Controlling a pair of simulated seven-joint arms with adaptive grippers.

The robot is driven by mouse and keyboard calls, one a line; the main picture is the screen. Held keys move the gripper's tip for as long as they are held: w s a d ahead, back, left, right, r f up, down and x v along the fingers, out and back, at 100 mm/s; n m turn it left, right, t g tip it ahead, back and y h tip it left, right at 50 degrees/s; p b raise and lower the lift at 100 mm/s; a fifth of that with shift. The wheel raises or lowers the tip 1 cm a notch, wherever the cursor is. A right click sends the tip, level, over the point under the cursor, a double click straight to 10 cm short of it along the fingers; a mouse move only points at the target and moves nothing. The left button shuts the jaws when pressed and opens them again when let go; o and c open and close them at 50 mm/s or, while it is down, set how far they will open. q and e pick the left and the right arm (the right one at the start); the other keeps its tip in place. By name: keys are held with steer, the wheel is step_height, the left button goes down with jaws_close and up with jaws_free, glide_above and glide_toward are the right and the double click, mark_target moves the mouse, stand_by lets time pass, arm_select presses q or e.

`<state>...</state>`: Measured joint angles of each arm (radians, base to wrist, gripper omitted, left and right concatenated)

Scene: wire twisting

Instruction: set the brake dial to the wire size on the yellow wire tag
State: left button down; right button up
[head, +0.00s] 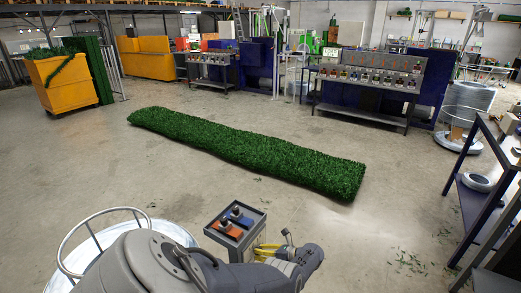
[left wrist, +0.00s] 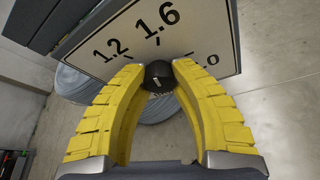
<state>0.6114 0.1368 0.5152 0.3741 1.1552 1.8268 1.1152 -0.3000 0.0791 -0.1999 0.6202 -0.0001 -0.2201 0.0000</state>
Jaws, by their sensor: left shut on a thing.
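In the left wrist view, the brake dial is a small black knob (left wrist: 158,76) with a short white mark. It sits at the lower edge of a white plate (left wrist: 190,30) printed 1.2, 1.6 and a partly hidden number ending in 0. The mark points roughly up the plate, toward the 1.6 side; its exact setting is hard to tell. My left gripper (left wrist: 160,72), with yellow ribbed fingers, is shut on the knob, one finger on each side. It also shows in the head view (head: 264,249), where the knob is hidden. I see no yellow wire tag. My right gripper is not in view.
A long green mat-like bundle (head: 245,150) lies on the floor ahead. A dark shelf table (head: 485,185) is at right. Coiled wire (left wrist: 80,86) lies behind the plate.

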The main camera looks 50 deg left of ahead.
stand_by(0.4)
arm_select(q)
steer(key=c, duration=1)
jaws_free()
steer(key=shift+o, duration=0.2)
steer(key=v, duration=1.2)
steer(key=shift+s, duration=0.1)
